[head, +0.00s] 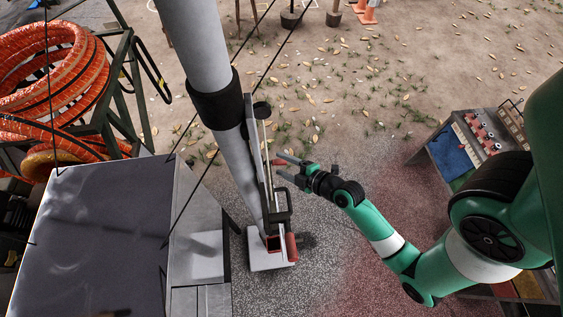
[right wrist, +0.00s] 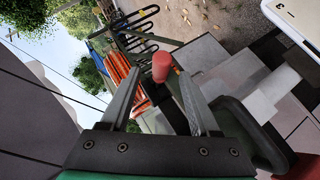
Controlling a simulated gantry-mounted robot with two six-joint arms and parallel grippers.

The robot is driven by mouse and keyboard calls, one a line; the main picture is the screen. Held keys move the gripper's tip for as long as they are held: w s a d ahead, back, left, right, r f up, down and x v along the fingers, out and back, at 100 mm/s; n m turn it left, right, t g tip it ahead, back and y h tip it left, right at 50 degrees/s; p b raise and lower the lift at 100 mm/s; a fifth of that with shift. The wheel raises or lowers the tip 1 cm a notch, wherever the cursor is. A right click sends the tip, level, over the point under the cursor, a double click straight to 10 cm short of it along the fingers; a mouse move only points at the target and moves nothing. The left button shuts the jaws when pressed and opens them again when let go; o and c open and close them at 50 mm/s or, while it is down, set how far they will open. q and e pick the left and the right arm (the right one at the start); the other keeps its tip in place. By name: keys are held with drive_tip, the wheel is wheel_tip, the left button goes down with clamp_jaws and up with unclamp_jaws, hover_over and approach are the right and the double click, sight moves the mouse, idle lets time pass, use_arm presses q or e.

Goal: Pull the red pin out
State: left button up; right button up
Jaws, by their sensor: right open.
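The red pin (head: 278,162) sticks out sideways from the metal post assembly (head: 268,200) in the middle of the head view. In the right wrist view the pin's rounded red end (right wrist: 161,67) shows between the fingertips. My right gripper (head: 279,165) is open, reaching in from the right, with its two fingers on either side of the pin's end. It also shows in the right wrist view (right wrist: 158,73). I cannot tell whether either finger touches the pin. Where the pin enters the post is hidden. My left gripper is not in view.
A large grey pole (head: 196,50) rises beside the post. A grey metal cabinet (head: 90,235) fills the lower left, and orange hose coils (head: 45,70) hang on a rack behind it. A tool table (head: 450,150) stands at right. Thin dark cables cross near the pole.

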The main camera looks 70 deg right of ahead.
drive_tip(key=shift+w+d+f, duration=0.15)
drive_tip(key=shift+w+f, duration=0.1)
drive_tip(key=shift+w, duration=0.3)
drive_tip(key=shift+c, duration=0.3)
clamp_jaws()
drive_tip(key=shift+s, duration=0.1)
